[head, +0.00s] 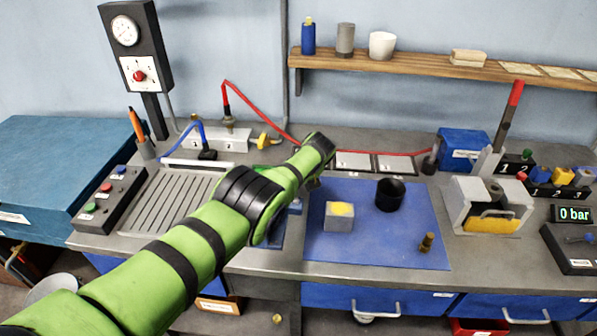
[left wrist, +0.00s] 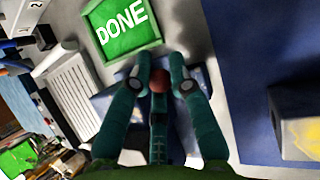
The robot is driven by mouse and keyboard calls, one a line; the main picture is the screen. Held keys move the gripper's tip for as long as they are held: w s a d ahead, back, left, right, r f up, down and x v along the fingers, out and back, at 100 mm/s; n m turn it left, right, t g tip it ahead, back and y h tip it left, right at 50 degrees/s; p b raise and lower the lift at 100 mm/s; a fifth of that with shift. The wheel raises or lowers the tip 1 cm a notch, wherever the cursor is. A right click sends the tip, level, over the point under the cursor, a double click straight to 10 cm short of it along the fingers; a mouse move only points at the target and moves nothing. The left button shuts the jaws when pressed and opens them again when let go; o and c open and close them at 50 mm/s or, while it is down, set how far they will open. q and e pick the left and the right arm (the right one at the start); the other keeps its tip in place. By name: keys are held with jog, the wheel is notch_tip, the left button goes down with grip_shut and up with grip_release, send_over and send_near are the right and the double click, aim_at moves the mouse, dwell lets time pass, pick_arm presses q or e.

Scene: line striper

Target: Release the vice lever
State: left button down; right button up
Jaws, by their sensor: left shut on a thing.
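My left arm reaches across the bench in the head view, and its own links hide the gripper there. In the left wrist view my left gripper (left wrist: 160,80) is shut on a reddish-brown round knob (left wrist: 158,81), which sits between the fingertips. I take it to be the end of the vice lever; a dark bar shows between the fingers below it. A blue body (left wrist: 104,101), probably the vice, lies behind the fingers. In the head view only a blue part (head: 296,207) shows beside my arm; the rest is hidden. My right gripper is in neither view.
A green panel reading DONE (left wrist: 121,28) lies just beyond the fingertips. A blue mat (head: 345,243) right of my arm carries a grey block with a yellow spot (head: 339,222), a black cup (head: 390,195) and a small brass piece (head: 427,242). A ribbed tray (head: 160,200) is left.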

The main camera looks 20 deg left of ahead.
pick_arm(q)
jog(key=c, duration=1.1)
grip_release()
jog(key=shift+c, duration=0.2)
